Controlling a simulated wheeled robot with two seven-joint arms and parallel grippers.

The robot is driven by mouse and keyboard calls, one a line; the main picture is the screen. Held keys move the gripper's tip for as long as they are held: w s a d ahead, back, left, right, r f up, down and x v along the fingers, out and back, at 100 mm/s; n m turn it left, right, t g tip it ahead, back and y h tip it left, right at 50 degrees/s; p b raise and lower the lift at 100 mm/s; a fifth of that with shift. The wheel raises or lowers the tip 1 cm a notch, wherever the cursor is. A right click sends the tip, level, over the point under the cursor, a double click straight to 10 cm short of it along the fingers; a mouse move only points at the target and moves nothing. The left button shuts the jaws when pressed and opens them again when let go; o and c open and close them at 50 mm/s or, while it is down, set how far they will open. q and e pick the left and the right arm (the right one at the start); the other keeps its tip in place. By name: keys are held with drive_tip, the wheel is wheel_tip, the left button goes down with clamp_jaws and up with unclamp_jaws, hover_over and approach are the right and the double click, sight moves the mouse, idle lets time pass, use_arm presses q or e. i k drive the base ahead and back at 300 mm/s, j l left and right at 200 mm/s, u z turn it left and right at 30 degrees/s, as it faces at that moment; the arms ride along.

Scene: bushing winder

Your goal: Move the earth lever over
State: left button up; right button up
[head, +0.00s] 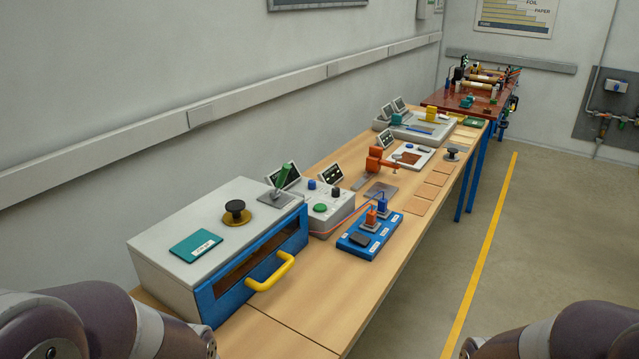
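A lever with a green handle (282,174) stands on a grey plate on top of the white cabinet (170,240), at its back right corner. It is the only green lever I can make out, and I take it for the earth lever. Its handle leans a little to the right at the top. Only rounded links of my arms show, at the bottom left and bottom right corners. Neither gripper is in view, so nothing is seen touching the lever.
The cabinet's blue front has a yellow handle (271,273). A black knob (235,209) and a teal plate (196,246) are on its top. A control box (335,213) and a blue terminal board (369,237) stand right of it. The bench's front strip is clear.

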sight(285, 170)
drive_tip(key=j+z, duration=0.2)
drive_tip(key=j, duration=0.75)
drive_tip(key=i+l+z, duration=0.1)
drive_tip(key=l+z, duration=0.15)
drive_tip(key=l, duration=0.15)
drive_tip(key=i+l+z, duration=0.25)
drive_tip(key=l, duration=0.2)
drive_tip(key=l+z, duration=0.2)
drive_tip(key=l, duration=0.2)
drive_tip(key=i+l+z, duration=0.25)
drive_tip(key=i+l+u, duration=0.15)
drive_tip(key=i, duration=0.3)
drive_tip(key=i+l+u, duration=0.1)
drive_tip(key=i+l, duration=0.15)
drive_tip(key=i, duration=0.2)
drive_tip(key=i+l+u, duration=0.15)
drive_tip(key=i, duration=0.3)
drive_tip(key=l, duration=0.1)
